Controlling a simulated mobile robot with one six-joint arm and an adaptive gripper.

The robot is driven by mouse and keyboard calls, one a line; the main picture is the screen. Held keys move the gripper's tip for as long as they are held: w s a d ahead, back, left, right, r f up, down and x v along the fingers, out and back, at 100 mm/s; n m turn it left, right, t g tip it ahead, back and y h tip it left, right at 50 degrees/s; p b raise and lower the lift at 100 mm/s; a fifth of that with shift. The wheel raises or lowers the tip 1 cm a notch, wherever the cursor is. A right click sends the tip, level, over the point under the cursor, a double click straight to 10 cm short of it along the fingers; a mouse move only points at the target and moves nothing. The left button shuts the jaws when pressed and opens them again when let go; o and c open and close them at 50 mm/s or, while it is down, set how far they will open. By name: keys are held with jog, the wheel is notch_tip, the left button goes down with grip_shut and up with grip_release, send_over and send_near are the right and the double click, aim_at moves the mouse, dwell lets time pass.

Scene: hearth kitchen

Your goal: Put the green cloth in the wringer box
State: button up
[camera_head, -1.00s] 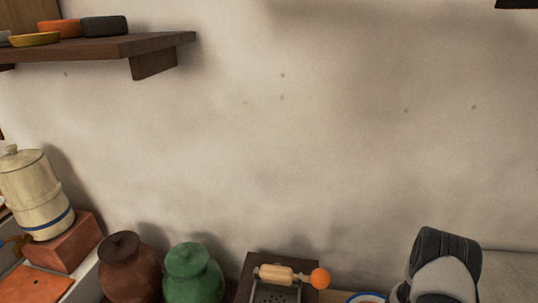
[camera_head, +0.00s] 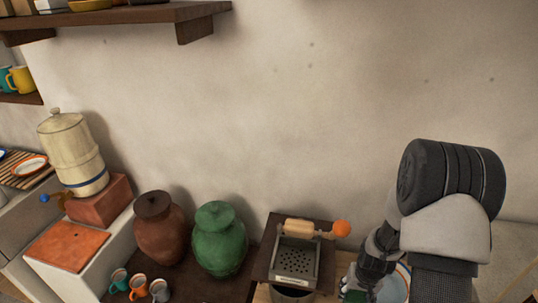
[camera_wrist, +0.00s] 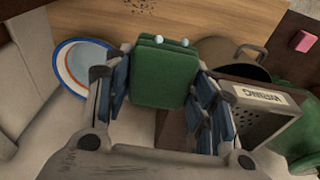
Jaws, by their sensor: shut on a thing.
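The green cloth (camera_wrist: 160,75) is a folded dark green block in the wrist view, with two small pale blobs near its far edge. My gripper (camera_wrist: 160,92) is shut on it, one finger at each side. In the head view only a bit of green (camera_head: 352,296) shows at the bottom edge, below my arm. The wringer box (camera_head: 297,258) has a perforated metal plate, a wooden roller and an orange knob. In the wrist view its labelled edge (camera_wrist: 262,97) is just right of my gripper. The cloth is beside the box, not in it.
A round pot (camera_wrist: 235,52) stands near the box. A white bowl with a blue and orange rim (camera_wrist: 82,68) is left of my gripper. A green jar (camera_head: 219,240), a brown jar (camera_head: 160,230) and small mugs (camera_head: 138,287) stand left of the box. A wall is behind.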

jog(key=a+r+n, duration=0.3)
jog(key=a+r, duration=0.9)
jog(key=r, duration=0.2)
jog(key=shift+s+a+r, duration=0.25)
jog(key=shift+a+r, duration=0.1)
